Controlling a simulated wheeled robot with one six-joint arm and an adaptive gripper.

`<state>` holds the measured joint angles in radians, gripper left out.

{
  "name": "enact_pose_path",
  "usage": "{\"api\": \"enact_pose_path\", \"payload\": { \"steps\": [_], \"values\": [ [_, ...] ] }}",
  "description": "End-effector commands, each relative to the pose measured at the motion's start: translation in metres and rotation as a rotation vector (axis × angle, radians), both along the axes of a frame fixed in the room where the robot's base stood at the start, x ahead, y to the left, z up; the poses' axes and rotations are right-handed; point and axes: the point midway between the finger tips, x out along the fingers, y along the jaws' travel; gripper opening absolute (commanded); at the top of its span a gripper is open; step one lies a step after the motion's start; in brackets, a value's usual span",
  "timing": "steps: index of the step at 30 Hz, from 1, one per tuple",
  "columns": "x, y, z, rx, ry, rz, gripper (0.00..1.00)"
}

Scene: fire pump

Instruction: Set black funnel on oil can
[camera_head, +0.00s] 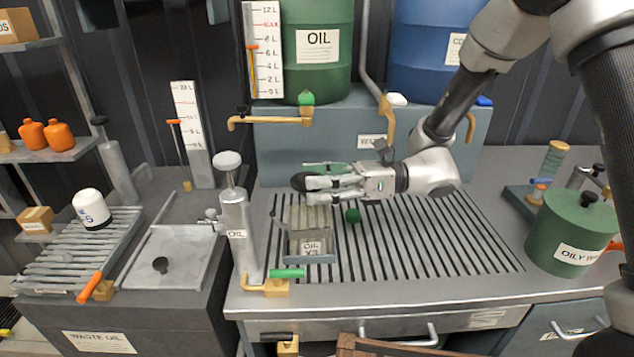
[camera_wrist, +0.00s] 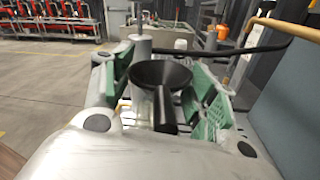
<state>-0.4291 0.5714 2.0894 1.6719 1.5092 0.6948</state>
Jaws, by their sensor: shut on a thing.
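The black funnel (camera_wrist: 162,75) is between the green pads of my gripper (camera_wrist: 165,90) in the wrist view. Its wide mouth is on the far side and its narrow part points toward the palm. In the head view, the funnel (camera_head: 298,183) shows only as a dark end at the left of my gripper (camera_head: 318,182), which is shut on it; the fingers hide the rest. A box-shaped container labelled OIL (camera_head: 311,246) stands on the slatted bench below the fingers, apart from the funnel. A tall grey cylinder labelled OIL (camera_head: 237,235), with a pale knob, stands to its left.
A green handle (camera_head: 287,273) and brass fitting lie at the bench's front left edge. Behind are the green OIL drum (camera_head: 317,70) and brass taps. A green oily-waste can (camera_head: 570,235) stands right. The slatted middle-right is clear.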

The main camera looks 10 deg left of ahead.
Motion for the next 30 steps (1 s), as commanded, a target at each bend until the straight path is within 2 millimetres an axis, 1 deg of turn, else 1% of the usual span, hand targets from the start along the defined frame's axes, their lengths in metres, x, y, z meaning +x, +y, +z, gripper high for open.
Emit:
{"api": "enact_pose_path", "payload": {
  "steps": [16,30],
  "values": [
    [0.0002,0.0000,-0.0007,0.000,0.000,0.000,0.38],
    [0.0003,0.0002,-0.0097,0.000,0.001,0.000,0.38]
  ]
}}
